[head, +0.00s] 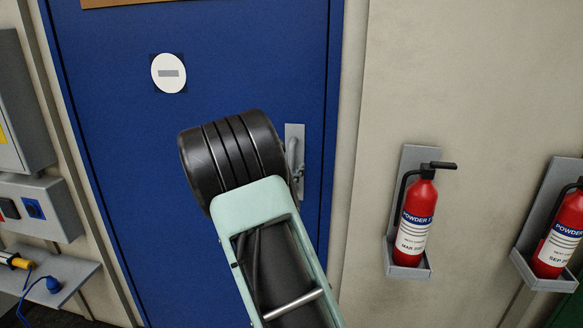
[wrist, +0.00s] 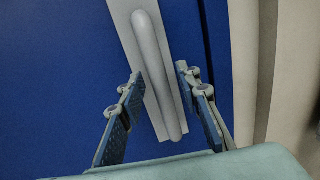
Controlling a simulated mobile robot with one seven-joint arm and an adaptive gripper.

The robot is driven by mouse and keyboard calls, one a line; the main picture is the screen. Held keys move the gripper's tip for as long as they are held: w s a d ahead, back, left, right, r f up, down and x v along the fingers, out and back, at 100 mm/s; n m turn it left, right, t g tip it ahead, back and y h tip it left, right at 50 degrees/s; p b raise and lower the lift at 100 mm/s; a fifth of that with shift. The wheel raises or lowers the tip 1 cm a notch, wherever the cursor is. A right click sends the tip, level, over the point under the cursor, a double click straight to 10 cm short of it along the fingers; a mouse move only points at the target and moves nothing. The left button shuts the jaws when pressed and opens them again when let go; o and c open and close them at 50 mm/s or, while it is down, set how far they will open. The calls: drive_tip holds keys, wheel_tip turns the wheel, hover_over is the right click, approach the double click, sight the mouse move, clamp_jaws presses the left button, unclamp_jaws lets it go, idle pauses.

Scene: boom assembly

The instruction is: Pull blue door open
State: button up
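The blue door (head: 130,130) fills the left and middle of the head view and appears shut in its frame. Its grey handle (head: 292,152) on a pale plate sits near the door's right edge, partly hidden by my arm. In the wrist view the bar handle (wrist: 158,75) runs down between the two fingers of my gripper (wrist: 158,85). The gripper is open, with a finger on each side of the handle and gaps between them. I cannot tell how deep the handle lies between the fingers. The gripper is hidden in the head view.
Two red fire extinguishers (head: 416,222) and (head: 562,235) hang in grey brackets on the beige wall (head: 460,70) to the right. Grey electrical boxes (head: 38,205) and a shelf (head: 55,285) with a blue plug are at the left. A white round sign (head: 169,73) is on the door.

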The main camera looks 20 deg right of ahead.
drive_tip(key=shift+w+d, duration=0.25)
drive_tip(key=shift+d, duration=0.05)
drive_tip(key=shift+c, duration=0.6)
clamp_jaws()
